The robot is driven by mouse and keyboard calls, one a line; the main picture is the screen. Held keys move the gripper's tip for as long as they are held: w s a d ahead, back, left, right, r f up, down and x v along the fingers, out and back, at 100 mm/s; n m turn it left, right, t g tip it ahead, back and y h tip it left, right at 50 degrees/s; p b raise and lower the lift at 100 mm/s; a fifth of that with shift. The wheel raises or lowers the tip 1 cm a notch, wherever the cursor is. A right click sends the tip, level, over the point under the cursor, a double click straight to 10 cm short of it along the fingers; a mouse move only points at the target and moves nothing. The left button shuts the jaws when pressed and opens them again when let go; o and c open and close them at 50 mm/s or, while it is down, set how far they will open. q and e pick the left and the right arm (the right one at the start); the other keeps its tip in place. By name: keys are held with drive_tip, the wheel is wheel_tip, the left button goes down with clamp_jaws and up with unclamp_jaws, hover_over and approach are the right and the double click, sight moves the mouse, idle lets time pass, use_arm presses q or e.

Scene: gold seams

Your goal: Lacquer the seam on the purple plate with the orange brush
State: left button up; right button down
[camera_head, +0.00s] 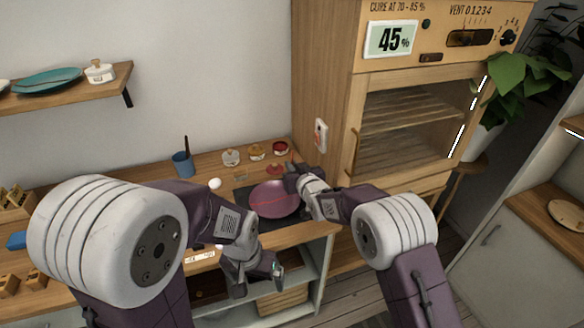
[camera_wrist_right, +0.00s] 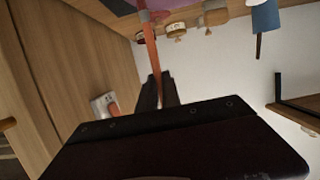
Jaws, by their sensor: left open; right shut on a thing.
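The purple plate (camera_head: 268,208) lies on a dark mat on the wooden counter, with a thin red seam line (camera_head: 265,202) across it. Its edge also shows at the top of the right wrist view (camera_wrist_right: 185,5). My right gripper (camera_head: 291,180) is at the plate's upper right side. It is shut on the orange brush (camera_wrist_right: 151,50), whose grey collar points toward the plate. I cannot tell whether the bristles touch the plate. My left gripper (camera_head: 266,278) is open and empty, lower in front of the counter.
Several small lidded jars (camera_head: 256,152) stand behind the plate, with a blue cup (camera_head: 182,164) holding a dark stick to their left. A wooden cabinet (camera_head: 335,100) with a glass door, its display reading 45%, rises at the right.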

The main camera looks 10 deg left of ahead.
drive_tip(key=shift+a+r, duration=0.1)
drive_tip(key=shift+r, duration=0.45)
drive_tip(key=shift+r+p, duration=1.8)
drive_tip(key=shift+r, duration=0.95)
